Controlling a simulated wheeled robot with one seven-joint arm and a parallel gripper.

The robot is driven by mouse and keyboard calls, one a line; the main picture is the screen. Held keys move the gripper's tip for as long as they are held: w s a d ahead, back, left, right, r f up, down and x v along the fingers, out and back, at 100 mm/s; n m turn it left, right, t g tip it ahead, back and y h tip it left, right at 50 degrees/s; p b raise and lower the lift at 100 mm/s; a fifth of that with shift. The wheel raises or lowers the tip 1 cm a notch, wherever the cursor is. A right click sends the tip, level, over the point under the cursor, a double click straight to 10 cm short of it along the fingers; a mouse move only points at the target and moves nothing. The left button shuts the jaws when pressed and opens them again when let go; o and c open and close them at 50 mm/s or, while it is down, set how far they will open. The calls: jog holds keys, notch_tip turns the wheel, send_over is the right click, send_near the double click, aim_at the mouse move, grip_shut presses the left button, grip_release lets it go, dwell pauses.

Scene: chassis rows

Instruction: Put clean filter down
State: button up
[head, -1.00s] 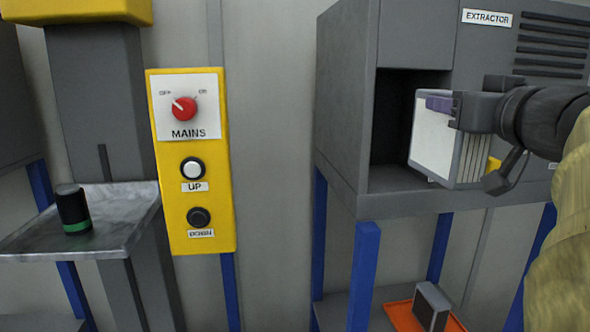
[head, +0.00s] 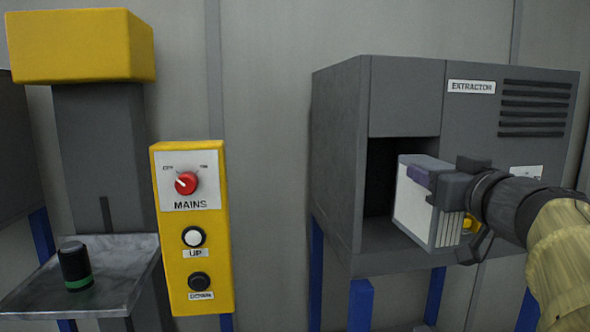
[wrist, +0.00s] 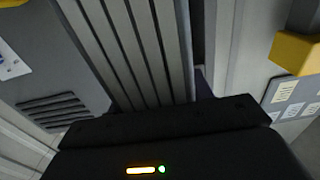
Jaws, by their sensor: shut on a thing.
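The clean filter (head: 413,205) is a white-faced block with a pleated side and a purple tab on top. My gripper (head: 440,185) is shut on it and holds it upright in front of the open slot (head: 381,178) of the grey extractor (head: 400,98). The filter covers part of the slot's right side; I cannot tell whether its far edge is inside the slot. In the wrist view the filter's grey pleats (wrist: 125,50) fill the middle, right in front of my gripper (wrist: 165,115).
A yellow control panel (head: 166,250) with a red mains knob (head: 187,183) is on the left. Beside it a metal shelf (head: 115,262) bears a black cylinder with a green band (head: 75,265). Blue legs (head: 360,305) stand under the extractor. The wall between panel and extractor is clear.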

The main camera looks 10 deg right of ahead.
jog(key=w+f+p, duration=0.3)
jog(key=w+p, duration=0.1)
jog(key=w, duration=1.3)
jog(key=shift+w+a+f, duration=0.15)
jog(key=shift+w+a, duration=0.05)
jog(key=shift+a, duration=0.15)
jog(key=f, duration=0.4)
jog(key=shift+w+p, duration=0.25)
jog(key=shift+p, duration=0.15)
